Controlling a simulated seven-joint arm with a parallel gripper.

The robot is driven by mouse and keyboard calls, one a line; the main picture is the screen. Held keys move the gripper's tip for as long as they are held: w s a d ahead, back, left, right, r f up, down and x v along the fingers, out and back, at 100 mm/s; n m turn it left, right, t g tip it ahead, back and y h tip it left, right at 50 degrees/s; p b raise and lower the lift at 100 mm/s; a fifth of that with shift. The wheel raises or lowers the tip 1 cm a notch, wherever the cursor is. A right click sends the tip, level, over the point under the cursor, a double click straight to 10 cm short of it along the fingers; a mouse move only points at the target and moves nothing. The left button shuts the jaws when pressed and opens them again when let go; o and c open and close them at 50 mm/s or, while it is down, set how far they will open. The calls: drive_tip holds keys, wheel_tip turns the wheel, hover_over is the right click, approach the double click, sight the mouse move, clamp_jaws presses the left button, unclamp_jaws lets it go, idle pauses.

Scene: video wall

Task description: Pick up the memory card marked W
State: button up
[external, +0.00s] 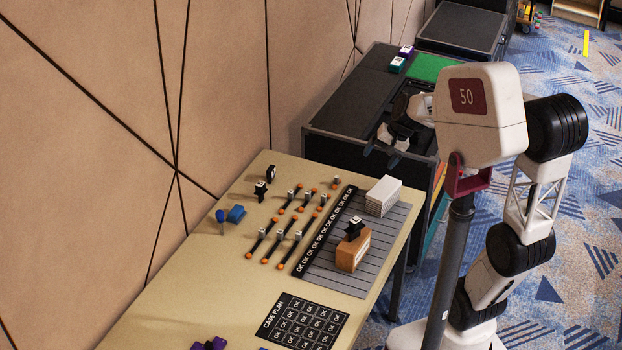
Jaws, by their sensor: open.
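I cannot make out a memory card marked W; markings on the small items are too small to read. My gripper (381,155) is open, with nothing seen between its fingers. It is over the near end of the black-topped case (352,108), beyond the tan table. Small green-and-white (397,65) and purple-and-white (406,51) blocks sit farther back on that case, apart from the gripper. My arm may hide part of the case top.
The tan table (200,262) holds a white stack (384,196), a wooden block (352,252) with a black piece on top, several orange-ended rods (290,246), a blue item (236,214) and a CASE PLAN sheet (303,323). A green mat (430,68) lies behind. A wall borders the left.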

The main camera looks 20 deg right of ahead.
drive_tip(key=w+a+f+m+y, duration=0.2)
drive_tip(key=w+a+m, duration=0.15)
drive_tip(key=w, duration=0.45)
drive_tip(key=w+a+f+m+y, duration=0.2)
drive_tip(key=w+a, duration=0.2)
drive_tip(key=w, duration=0.3)
drive_tip(key=m+t+y, duration=0.2)
drive_tip(key=m+t, duration=0.2)
drive_tip(key=m, duration=0.6)
hover_over(273, 169)
drive_tip(key=s+d, duration=0.5)
drive_tip(key=s, duration=0.5)
wheel_tip(273, 169, down, 16)
drive_tip(key=w+f+m+t, duration=0.1)
drive_tip(key=w+f, duration=0.1)
drive_tip(key=f, duration=0.1)
drive_tip(key=w+a+f+m+t, duration=0.1)
drive_tip(key=w+f+m, duration=0.1)
drive_tip(key=w+f, duration=0.1)
drive_tip(key=w+f+m, duration=0.2)
drive_tip(key=f, duration=0.3)
drive_tip(key=shift+w+a+f+t+h, duration=0.1)
drive_tip(key=shift+w+a+t+h, duration=0.2)
drive_tip(key=shift+t, duration=0.1)
drive_tip(key=shift+x, duration=1.25)
drive_tip(key=shift+a+f, duration=0.1)
drive_tip(key=shift+x, duration=2.5)
